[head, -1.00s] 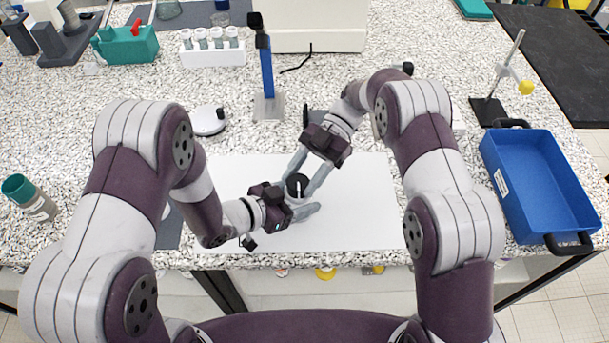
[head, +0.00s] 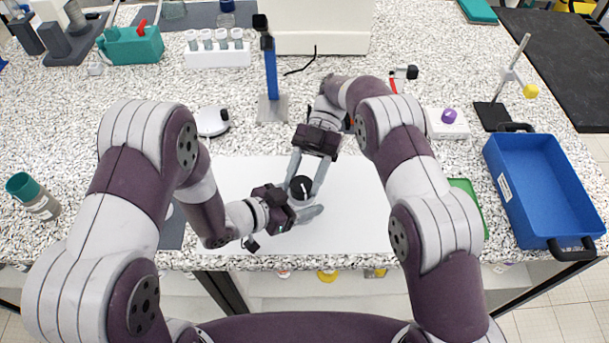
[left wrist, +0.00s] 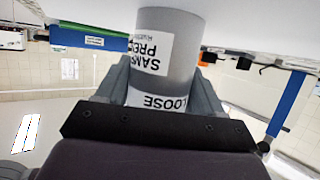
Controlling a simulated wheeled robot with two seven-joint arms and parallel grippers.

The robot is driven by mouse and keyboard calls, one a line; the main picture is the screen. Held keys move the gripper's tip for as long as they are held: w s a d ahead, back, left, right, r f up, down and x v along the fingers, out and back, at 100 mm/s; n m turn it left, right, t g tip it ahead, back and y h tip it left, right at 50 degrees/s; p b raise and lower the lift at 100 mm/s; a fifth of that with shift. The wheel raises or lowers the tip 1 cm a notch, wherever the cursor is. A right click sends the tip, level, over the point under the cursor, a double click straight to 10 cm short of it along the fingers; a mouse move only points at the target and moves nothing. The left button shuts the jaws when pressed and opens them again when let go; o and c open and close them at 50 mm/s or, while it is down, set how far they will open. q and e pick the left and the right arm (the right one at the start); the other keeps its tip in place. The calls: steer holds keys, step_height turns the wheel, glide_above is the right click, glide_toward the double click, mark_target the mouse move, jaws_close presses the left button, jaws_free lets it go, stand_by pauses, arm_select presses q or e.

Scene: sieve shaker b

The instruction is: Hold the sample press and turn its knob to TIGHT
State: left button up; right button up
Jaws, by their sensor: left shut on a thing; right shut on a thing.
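The sample press shows in the left wrist view as a grey cylinder (left wrist: 182,55) with white labels, one reading "LOOSE" and one partly reading "SAMPLE PRESS". My left gripper (head: 304,206) is shut on the press body low down, near the white mat (head: 360,210). The black knob (head: 301,187) with a white pointer line sits on top of the press. My right gripper (head: 307,183) comes from behind and above, its two fingers shut on the knob. In the head view the lower body is partly hidden by the left gripper.
A blue bin (head: 545,190) stands at the right. A blue upright stand (head: 270,75) is behind the mat, with a white round device (head: 212,121) to its left. The mat's right part is clear.

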steer(key=shift+r, duration=0.1)
steer(key=o, duration=1.1)
steer(key=shift+c, duration=0.2)
